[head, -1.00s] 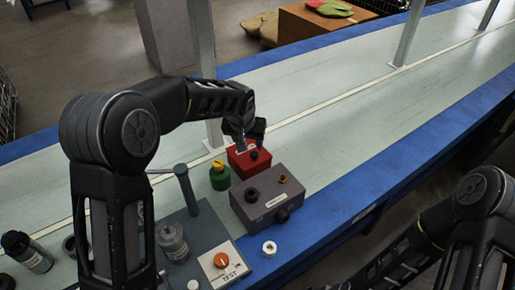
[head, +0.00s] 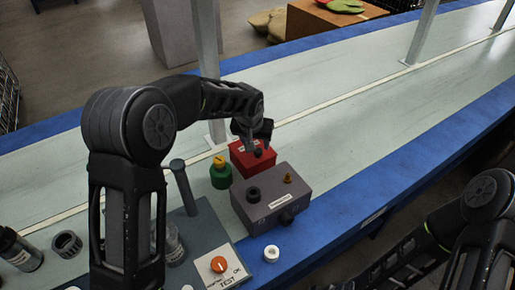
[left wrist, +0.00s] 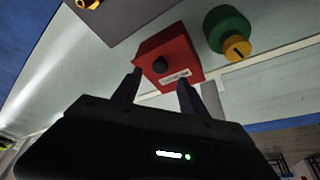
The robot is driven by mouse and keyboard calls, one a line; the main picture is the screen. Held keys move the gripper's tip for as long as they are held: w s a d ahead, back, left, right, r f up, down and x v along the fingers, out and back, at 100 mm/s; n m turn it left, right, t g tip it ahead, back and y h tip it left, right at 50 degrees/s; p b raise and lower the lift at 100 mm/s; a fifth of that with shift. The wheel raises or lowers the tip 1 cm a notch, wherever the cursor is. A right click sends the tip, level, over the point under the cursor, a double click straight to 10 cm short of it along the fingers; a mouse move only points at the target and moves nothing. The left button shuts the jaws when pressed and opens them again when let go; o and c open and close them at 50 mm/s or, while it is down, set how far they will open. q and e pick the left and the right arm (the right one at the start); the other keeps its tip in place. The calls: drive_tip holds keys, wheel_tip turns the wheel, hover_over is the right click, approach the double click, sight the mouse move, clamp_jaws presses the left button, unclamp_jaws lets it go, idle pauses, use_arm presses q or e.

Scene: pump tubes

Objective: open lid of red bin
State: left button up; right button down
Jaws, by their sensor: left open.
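The red bin (head: 252,160) is a small red box with a black knob on its lid and a white label; its lid looks shut. It stands on the pale conveyor, behind a grey box. In the left wrist view the red bin (left wrist: 168,58) shows with its round black knob (left wrist: 159,65). My left gripper (head: 258,148) is over the bin, at its knob in the head view. In the left wrist view the fingers of my left gripper (left wrist: 157,88) are apart, on the near side of the bin, with nothing visibly held. My right gripper is not in view.
The grey box (head: 272,198) with knobs stands in front of the bin. A green bottle with a yellow cap (head: 220,173) stands left of it. A test station (head: 222,265) and a white ring (head: 271,253) are nearer. The conveyor to the right is clear.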

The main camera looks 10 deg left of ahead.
sight(258, 150)
use_arm(q)
drive_tip(key=x, duration=0.6)
drive_tip(key=shift+r, duration=0.1)
drive_tip(key=shift+c, duration=0.4)
clamp_jaws()
idle(0.8)
